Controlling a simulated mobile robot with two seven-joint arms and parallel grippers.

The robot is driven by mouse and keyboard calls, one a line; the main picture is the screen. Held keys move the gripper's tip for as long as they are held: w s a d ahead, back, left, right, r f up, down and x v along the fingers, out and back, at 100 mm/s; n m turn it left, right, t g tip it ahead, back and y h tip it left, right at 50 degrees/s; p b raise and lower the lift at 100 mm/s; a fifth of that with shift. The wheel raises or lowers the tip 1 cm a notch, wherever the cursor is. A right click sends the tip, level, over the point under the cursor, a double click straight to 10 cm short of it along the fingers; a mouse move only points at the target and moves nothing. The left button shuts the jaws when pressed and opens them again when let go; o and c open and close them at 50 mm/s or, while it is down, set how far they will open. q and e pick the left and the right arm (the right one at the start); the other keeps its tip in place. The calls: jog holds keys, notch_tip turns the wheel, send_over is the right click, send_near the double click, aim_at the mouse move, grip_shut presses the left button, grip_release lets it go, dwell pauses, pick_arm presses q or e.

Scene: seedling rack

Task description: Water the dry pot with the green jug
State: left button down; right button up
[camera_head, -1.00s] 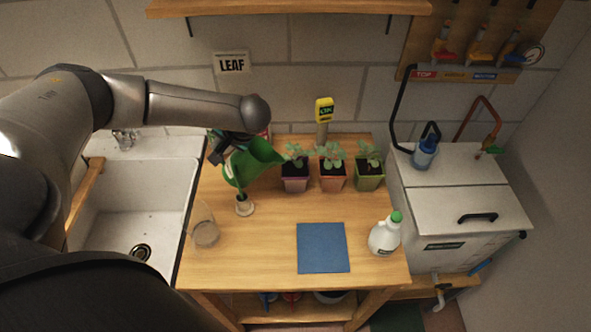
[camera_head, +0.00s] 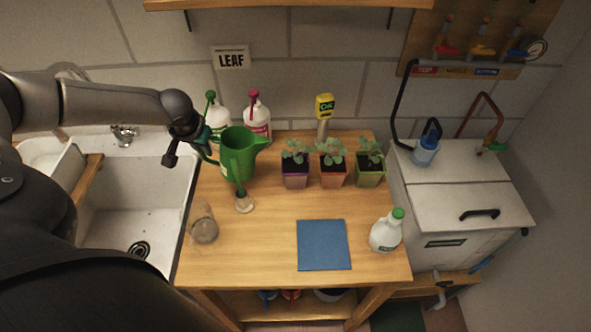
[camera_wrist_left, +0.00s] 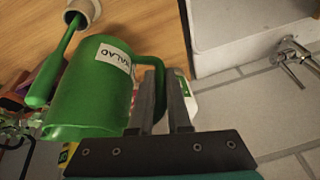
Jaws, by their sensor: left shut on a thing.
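The green jug (camera_head: 238,157) is upright at the left back of the bench, its spout toward the pots. It also shows in the left wrist view (camera_wrist_left: 90,95), with a white label. My left gripper (camera_head: 203,143) is shut on the jug's handle; its fingers (camera_wrist_left: 168,100) straddle the handle in the wrist view. I cannot tell whether the jug's base touches the bench. Three pots with seedlings stand in a row to its right: purple (camera_head: 295,181), orange (camera_head: 333,178) and green (camera_head: 369,177). All their soil looks dark. My right gripper is not in view.
A yellow meter (camera_head: 325,106) stands behind the pots. Two pump bottles (camera_head: 257,118) are behind the jug. A green-handled tool (camera_head: 240,188) stands in a small holder before it. A glass (camera_head: 204,227), blue mat (camera_head: 323,246) and white bottle (camera_head: 385,235) are nearer. The sink (camera_head: 120,215) is left.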

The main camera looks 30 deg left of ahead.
pick_arm(q)
jog(key=shift+a+f+t+h+b, duration=0.2)
jog(key=shift+f+h+b, duration=0.15)
jog(key=shift+f, duration=0.15)
jog(key=shift+a+f+t+h+b, duration=0.15)
jog(key=shift+f+t+h+b, duration=0.05)
jog(key=shift+f+h+b, duration=0.2)
dwell(1.4)
